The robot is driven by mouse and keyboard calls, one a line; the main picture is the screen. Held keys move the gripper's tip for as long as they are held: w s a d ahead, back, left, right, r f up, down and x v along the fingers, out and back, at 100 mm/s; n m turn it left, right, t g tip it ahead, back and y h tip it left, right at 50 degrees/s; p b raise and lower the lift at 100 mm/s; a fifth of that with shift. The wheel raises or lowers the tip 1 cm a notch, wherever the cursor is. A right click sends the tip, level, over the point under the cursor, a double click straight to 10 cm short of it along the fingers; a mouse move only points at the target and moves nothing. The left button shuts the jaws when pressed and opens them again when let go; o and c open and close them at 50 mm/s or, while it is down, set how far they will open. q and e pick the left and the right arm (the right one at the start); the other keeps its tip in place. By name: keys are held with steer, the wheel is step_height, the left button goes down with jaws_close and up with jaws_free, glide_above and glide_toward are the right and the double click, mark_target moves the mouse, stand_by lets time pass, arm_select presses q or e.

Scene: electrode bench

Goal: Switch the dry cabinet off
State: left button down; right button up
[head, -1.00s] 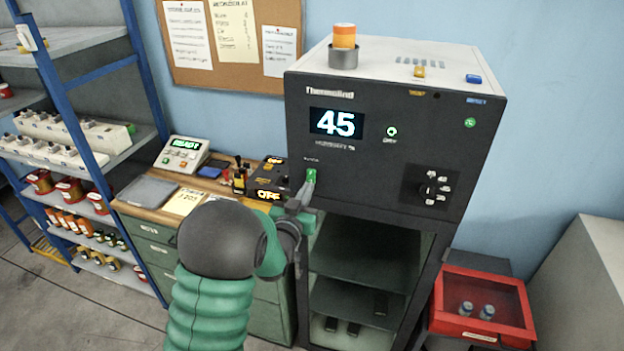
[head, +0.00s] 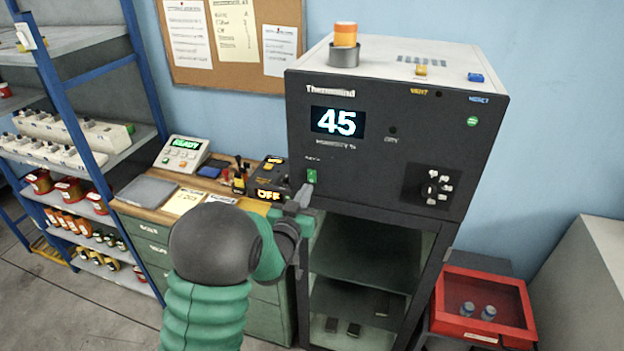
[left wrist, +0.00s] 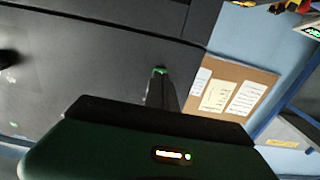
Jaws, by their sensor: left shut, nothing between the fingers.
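The dry cabinet (head: 390,155) is a dark box with a light top, and its display (head: 337,122) reads 45. A green rocker switch (head: 311,177) sits low on the left of the panel. My left gripper (head: 305,196) is shut and empty, with its tip just below the switch; I cannot tell whether it touches. In the left wrist view the shut fingers (left wrist: 166,88) point at the panel, and a bit of the green switch (left wrist: 160,70) shows at their tip. My right gripper is not in view.
A rotary knob (head: 430,189) is on the panel's right. An orange-topped cup (head: 344,48), a yellow button (head: 421,71) and a blue button (head: 475,77) are on top. A black box reading OFF (head: 268,194) stands close left of my gripper. A red bin (head: 481,305) stands at right.

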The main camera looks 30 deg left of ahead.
arm_select(q)
steer(key=v, duration=0.5)
steer(key=shift+s+d+b, duration=0.1)
steer(key=shift+s+b, duration=0.3)
steer(key=s+d+f+m+g+h, duration=0.1)
steer(key=s+d+f+g, duration=0.35)
steer(key=f, duration=0.25)
steer(key=s+d+f+g+h, duration=0.2)
steer(key=s+d+f+g, duration=0.15)
steer(key=d+f, duration=0.2)
steer(key=s+d+f+g, duration=0.2)
steer(key=s+d+g, duration=0.1)
steer(key=s, duration=0.3)
steer(key=s+d+f+m+g+h+b, duration=0.1)
steer(key=s+d+f+g, duration=0.2)
steer(key=s, duration=0.4)
steer(key=shift+s+f+m+g, duration=0.2)
steer(key=shift+s+m+g, duration=0.1)
steer(key=shift+g, duration=0.2)
steer(key=shift+w, duration=0.1)
